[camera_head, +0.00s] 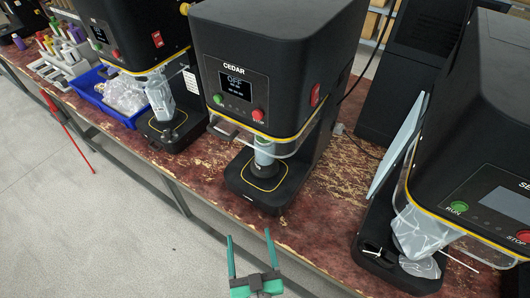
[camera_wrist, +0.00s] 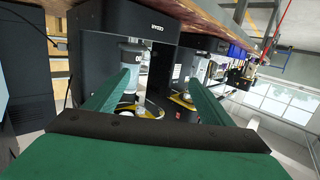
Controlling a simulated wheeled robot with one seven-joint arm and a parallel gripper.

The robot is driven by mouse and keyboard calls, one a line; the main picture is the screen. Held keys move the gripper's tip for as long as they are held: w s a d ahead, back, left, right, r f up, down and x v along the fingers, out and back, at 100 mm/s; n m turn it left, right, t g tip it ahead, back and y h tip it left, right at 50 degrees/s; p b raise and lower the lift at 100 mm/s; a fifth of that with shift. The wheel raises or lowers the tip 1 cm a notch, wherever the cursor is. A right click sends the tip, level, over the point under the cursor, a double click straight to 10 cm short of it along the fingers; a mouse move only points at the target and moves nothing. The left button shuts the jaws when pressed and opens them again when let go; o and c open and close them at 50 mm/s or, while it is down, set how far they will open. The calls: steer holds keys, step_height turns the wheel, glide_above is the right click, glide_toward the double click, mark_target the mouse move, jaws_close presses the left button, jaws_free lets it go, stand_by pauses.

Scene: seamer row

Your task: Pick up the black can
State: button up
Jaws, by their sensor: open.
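I cannot pick out a black can for certain in either view. The middle black seamer (camera_head: 275,65), marked CEDAR with OFF on its display, has a pale cylindrical part (camera_head: 264,152) above its dark base plate (camera_head: 262,183). The same seamer (camera_wrist: 130,25) shows in the wrist view, with its pale cylinder (camera_wrist: 132,56) partly behind a finger. My gripper (camera_head: 250,250) has green fingers, spread apart and empty, in front of the bench edge below this seamer. In the wrist view my gripper (camera_wrist: 155,92) points toward the seamer's working area.
The worn red-brown bench (camera_head: 318,205) carries another seamer (camera_head: 135,30) on the left and one (camera_head: 475,130) on the right with clear wrapping at its base. A blue tray (camera_head: 92,98) holds clear bags. Small bottles (camera_head: 75,33) stand far left. Grey floor (camera_head: 70,215) is open in front.

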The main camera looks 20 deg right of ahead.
steer(key=w+d+r+h, duration=0.1)
steer(key=w+d, duration=0.3)
steer(key=w, duration=0.4)
steer(key=w+d+r+m+h, duration=0.1)
steer(key=w+d+r, duration=0.3)
steer(key=w, duration=0.5)
steer(key=w+d+r+m+h, duration=0.1)
steer(key=w+d+r, duration=0.2)
steer(key=w, duration=0.6)
steer(key=d, duration=0.2)
steer(key=shift+d+r+t, duration=0.25)
steer(key=shift+d+t, duration=0.05)
steer(key=shift+t, duration=0.1)
steer(key=shift+r, duration=0.1)
steer(key=c, duration=1.7)
